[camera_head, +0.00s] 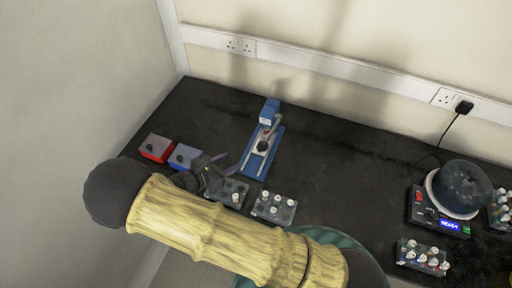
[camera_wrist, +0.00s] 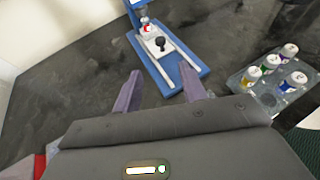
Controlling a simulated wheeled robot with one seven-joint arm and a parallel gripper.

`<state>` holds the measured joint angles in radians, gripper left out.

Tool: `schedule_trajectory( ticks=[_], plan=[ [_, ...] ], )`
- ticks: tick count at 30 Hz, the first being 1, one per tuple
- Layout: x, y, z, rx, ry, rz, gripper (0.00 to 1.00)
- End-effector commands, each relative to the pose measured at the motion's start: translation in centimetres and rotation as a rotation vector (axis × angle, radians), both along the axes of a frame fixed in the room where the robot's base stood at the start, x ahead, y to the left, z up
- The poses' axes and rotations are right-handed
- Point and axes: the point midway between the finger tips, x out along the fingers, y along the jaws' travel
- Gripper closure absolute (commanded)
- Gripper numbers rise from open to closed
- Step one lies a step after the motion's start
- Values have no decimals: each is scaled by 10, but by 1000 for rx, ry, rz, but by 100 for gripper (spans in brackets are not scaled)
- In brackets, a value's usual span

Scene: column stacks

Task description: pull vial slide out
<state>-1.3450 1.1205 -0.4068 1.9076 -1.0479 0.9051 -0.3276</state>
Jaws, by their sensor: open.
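The vial slide (camera_wrist: 158,46) is a pale plate with a dark knob on top, set between two light rails on a blue base (camera_wrist: 195,73). In the head view the blue base (camera_head: 250,163) stands mid-table, with the slide's dark knob (camera_head: 263,146) on it. A small vial with a red mark (camera_wrist: 148,29) sits just behind the knob, under a blue upright head (camera_head: 269,112). My gripper (camera_wrist: 158,92) is open and empty, its two purple fingers in front of the base and apart from the knob. It also shows in the head view (camera_head: 229,165), left of the base.
Two vial racks (camera_head: 229,188) (camera_head: 272,208) stand near the table's front edge, close to my arm. A red box (camera_head: 156,148) and a blue box (camera_head: 183,157) lie to the left. A device with a lit display (camera_head: 451,226) stands at the right. The table behind the base is clear.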

Motion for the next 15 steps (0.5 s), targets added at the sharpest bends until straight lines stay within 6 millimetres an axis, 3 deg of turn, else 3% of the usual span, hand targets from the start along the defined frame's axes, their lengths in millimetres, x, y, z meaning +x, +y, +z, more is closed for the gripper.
schedule_trajectory(
  ticks=[15],
  plan=[
    [64,-60,-34,-3,0,-6,58]
  ],
)
